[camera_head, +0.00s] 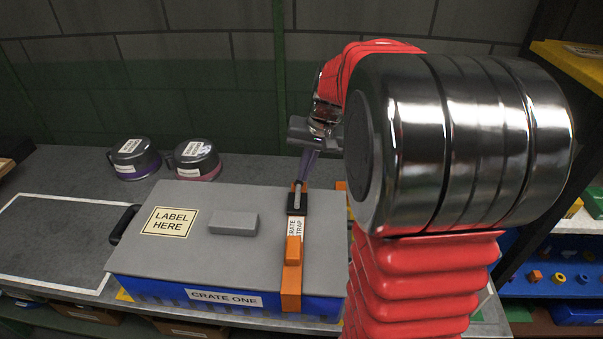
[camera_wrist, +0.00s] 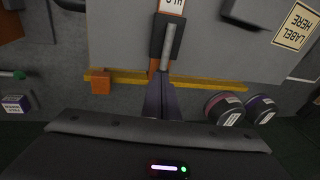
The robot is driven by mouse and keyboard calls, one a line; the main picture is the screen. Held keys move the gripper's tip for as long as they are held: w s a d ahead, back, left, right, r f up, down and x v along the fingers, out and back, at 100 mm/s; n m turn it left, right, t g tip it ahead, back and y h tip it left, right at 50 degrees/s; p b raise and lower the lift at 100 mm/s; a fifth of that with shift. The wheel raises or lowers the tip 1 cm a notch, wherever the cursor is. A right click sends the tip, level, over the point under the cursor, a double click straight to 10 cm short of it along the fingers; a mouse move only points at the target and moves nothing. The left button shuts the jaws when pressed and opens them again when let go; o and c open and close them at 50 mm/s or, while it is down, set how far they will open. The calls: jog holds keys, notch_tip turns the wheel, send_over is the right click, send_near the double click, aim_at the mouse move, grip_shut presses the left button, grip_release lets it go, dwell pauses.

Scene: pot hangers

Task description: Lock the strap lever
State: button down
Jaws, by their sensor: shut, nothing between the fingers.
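The blue crate (camera_head: 160,288) stands on the bench with its grey lid on. An orange strap (camera_head: 291,275) runs front to back over the lid. Near the lid's back edge is the strap's black buckle (camera_head: 296,206), with a grey metal strap lever (camera_head: 298,194). In the wrist view the lever (camera_wrist: 168,47) is a grey bar over the black buckle (camera_wrist: 158,34). My gripper (camera_head: 303,178) is shut and empty, pointing down at the lever's far end. Its purple fingers (camera_wrist: 164,78) overlap that end in the wrist view; contact is unclear.
Two lidded pots (camera_head: 134,158) (camera_head: 196,160) stand behind the crate. A white-outlined area (camera_head: 45,240) on the left bench is clear. A grey block (camera_head: 233,223) is on the lid. A blue shelf (camera_head: 557,270) with small parts is at right. My arm hides the bench right of the crate.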

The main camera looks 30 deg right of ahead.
jog(key=shift+r, duration=0.45)
jog(key=shift+r, duration=0.1)
jog(key=shift+s+d+r, duration=0.2)
jog(key=shift+d+r, duration=0.1)
jog(key=shift+r, duration=0.2)
jog(key=d+v, duration=0.1)
jog(key=v, duration=1.1)
jog(key=shift+d, duration=0.2)
jog(key=shift+w+r, duration=0.1)
